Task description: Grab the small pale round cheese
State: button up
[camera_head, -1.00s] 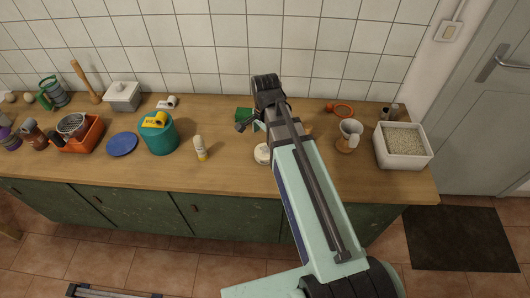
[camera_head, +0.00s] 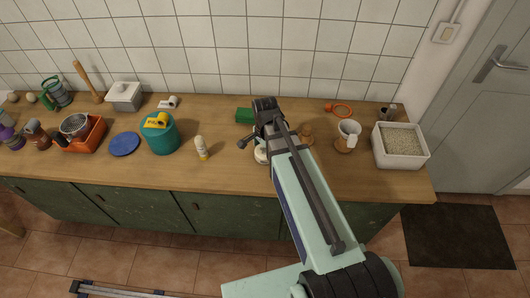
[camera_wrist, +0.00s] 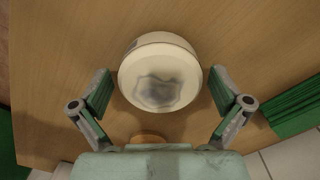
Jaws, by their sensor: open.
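The small pale round cheese (camera_wrist: 160,75) lies on the wooden counter, a cream disc with a greyish patch on its top. In the wrist view it is between and slightly beyond the fingertips of my gripper (camera_wrist: 160,88), with a gap on each side. My gripper is open and holds nothing. In the head view my arm covers most of the cheese (camera_head: 261,154); only its left part shows beside the gripper (camera_head: 256,141).
A green block (camera_head: 244,115) is behind the gripper. A white bottle (camera_head: 201,147) and a teal canister (camera_head: 160,138) stand left. A wooden item (camera_head: 306,133), a white cup (camera_head: 349,130) and a white bin of grains (camera_head: 400,159) are right. The counter front is clear.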

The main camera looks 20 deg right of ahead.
jog(key=c, duration=1.3)
jog(key=shift+r, duration=0.1)
